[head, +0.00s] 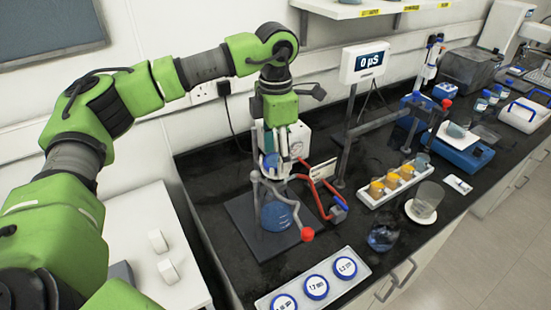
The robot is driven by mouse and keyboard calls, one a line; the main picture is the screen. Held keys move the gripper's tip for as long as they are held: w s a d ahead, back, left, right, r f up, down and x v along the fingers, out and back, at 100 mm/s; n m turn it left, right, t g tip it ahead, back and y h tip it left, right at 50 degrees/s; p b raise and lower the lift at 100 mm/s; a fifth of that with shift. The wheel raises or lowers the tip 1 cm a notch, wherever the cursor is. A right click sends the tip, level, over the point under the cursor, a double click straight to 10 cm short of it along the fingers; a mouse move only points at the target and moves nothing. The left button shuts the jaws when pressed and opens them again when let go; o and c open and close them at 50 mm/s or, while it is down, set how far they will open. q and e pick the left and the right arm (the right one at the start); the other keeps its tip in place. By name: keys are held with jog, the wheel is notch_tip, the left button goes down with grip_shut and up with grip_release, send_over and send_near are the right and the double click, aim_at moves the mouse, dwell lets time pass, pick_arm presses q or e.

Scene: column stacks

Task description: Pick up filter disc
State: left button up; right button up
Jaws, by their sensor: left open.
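Three round discs with blue rims and white printed labels lie in a row in a pale tray (264,304) at the bottom of the head view. They are a left disc (284,302), a middle disc (316,287) and a right disc (345,267). I cannot tell for certain which thing is the filter disc. My left gripper (275,200) is open and points down over a dark base plate (243,232), behind the tray. A blue round thing (276,217) shows between or just below its fingers; contact cannot be told. My right gripper is out of view.
A meter (363,62) stands behind.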

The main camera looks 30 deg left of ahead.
pick_arm(q)
jog(key=shift+d, duration=0.1)
jog(key=c, duration=0.9)
jog(key=shift+r, duration=0.1)
jog(key=shift+r, duration=0.5)
jog(key=s+d+r+b, duration=0.1)
jog(key=d+r, duration=0.3)
jog(key=s+d+r+b, duration=0.1)
jog(key=d+r+b, duration=0.1)
jog(key=d+r, duration=0.2)
jog(key=s+d+r+b, duration=0.1)
jog(key=d+r+b, duration=0.1)
jog(key=d+r, duration=0.2)
jog(key=shift+s+d, duration=0.2)
jog(key=shift+d, duration=0.55)
